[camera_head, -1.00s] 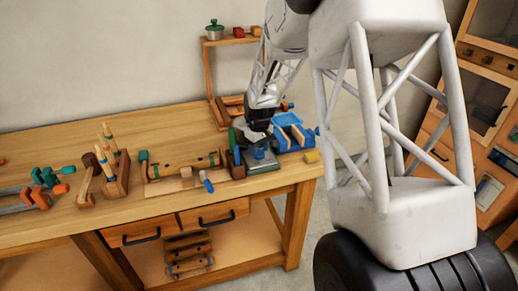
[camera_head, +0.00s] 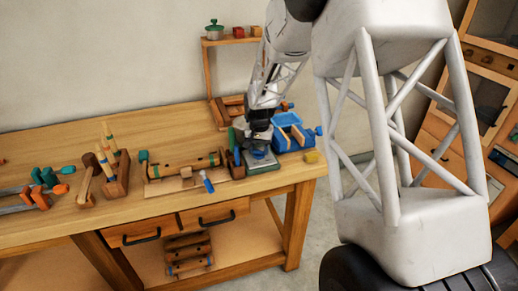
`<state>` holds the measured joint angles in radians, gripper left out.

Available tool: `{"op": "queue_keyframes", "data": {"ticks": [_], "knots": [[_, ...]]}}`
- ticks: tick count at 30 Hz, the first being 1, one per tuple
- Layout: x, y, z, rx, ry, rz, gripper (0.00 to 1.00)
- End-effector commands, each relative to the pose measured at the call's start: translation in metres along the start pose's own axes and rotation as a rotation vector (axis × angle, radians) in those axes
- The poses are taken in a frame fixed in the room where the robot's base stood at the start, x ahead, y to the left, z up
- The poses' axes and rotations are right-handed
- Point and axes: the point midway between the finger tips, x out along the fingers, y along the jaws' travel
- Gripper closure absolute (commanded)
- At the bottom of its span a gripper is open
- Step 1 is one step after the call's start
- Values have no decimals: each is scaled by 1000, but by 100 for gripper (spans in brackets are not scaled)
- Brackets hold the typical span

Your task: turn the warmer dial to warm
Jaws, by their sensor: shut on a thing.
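The warmer is a low, grey-green unit (camera_head: 262,165) near the right end of the wooden workbench. My gripper (camera_head: 259,152) points down onto the top of this unit. It is shut, seemingly on the warmer dial, but the fingertips are dark and small and the dial itself is hidden behind them. The dial's setting and its marks cannot be read from here.
A blue bin (camera_head: 288,139) stands close to the right of my gripper. A wooden block with upright tools (camera_head: 236,163) stands close to its left. The bench's middle front (camera_head: 130,212) is clear.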

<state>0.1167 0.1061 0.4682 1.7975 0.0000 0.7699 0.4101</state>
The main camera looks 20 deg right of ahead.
Motion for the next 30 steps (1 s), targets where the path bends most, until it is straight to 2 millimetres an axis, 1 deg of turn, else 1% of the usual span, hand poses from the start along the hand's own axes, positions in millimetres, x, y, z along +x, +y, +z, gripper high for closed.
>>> {"op": "queue_keyframes", "data": {"ticks": [6, 12, 26, 27, 29, 30], "knots": [[-1, 0, 0, 133, 2, -1, 77], [-1, 0, 0, 196, 1, -1, 77], [-1, 0, 0, 211, 1, -1, 77], [-1, 0, 0, 211, 1, -1, 49], [-1, 0, 0, 210, 1, -1, 40], [-1, 0, 0, 210, 1, -1, 33]]}}
